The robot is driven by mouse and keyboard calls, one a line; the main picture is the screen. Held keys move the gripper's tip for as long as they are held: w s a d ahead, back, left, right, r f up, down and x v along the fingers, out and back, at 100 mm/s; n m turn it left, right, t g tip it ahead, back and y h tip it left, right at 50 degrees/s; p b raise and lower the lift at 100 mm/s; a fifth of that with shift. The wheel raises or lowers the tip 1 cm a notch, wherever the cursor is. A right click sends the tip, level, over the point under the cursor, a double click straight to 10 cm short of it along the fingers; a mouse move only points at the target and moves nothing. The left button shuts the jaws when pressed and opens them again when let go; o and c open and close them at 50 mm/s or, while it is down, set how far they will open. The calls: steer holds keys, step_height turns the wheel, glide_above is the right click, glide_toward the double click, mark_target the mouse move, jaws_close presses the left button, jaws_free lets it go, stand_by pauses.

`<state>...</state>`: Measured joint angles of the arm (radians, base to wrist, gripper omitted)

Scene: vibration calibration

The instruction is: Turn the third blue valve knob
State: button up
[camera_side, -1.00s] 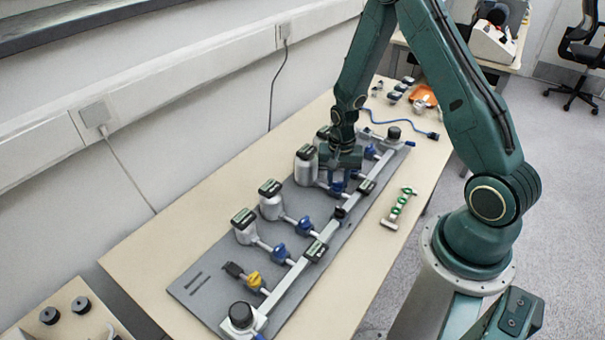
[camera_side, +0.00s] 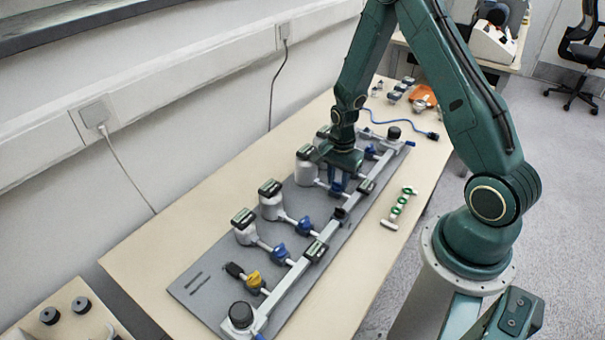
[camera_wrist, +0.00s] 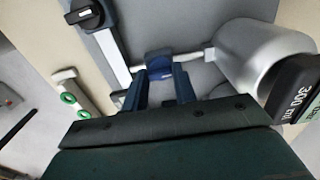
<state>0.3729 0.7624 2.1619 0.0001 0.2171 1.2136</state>
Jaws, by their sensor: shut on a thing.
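Blue valve knobs sit in a row on short pipes between grey-white canisters and a long rail. The first blue knob (camera_side: 280,254) and second blue knob (camera_side: 304,227) stand nearer the front. My gripper (camera_side: 338,178) points down and is shut on the third blue knob (camera_side: 336,187), which is partly hidden by the fingers. In the wrist view this knob (camera_wrist: 160,66) sits between the two blue fingertips (camera_wrist: 160,80), beside a canister (camera_wrist: 255,55) marked 300. Another blue knob (camera_side: 370,152) stands farther back, beyond my gripper.
The rail (camera_side: 290,283) runs along the grey base plate (camera_side: 200,287). A yellow knob (camera_side: 254,280) is at the front. A green-ringed fitting (camera_side: 398,208) lies right of the plate. Canisters (camera_side: 271,205) stand close on the left. The table's front right is clear.

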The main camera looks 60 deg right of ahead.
steer(key=o, duration=1)
steer(key=shift+c, duration=0.2)
steer(key=shift+r, duration=0.1)
step_height(320, 180, up, 14)
stand_by(0.3)
stand_by(0.4)
step_height(320, 180, up, 14)
steer(key=n+t, duration=0.3)
steer(key=n, duration=0.6)
glide_above(337, 183)
steer(key=s+a, duration=0.6)
steer(key=a, duration=0.2)
steer(key=s+a+r+n+t, duration=0.1)
steer(key=s+a+r+n, duration=0.1)
steer(key=s+n, duration=0.2)
steer(key=s+a+r+n+t, duration=0.1)
steer(key=s+a+r+n, duration=0.2)
steer(key=s+n, duration=0.2)
steer(key=shift+s+r+t, duration=0.3)
steer(key=shift+s+r, duration=0.05)
steer(key=shift+s, duration=0.5)
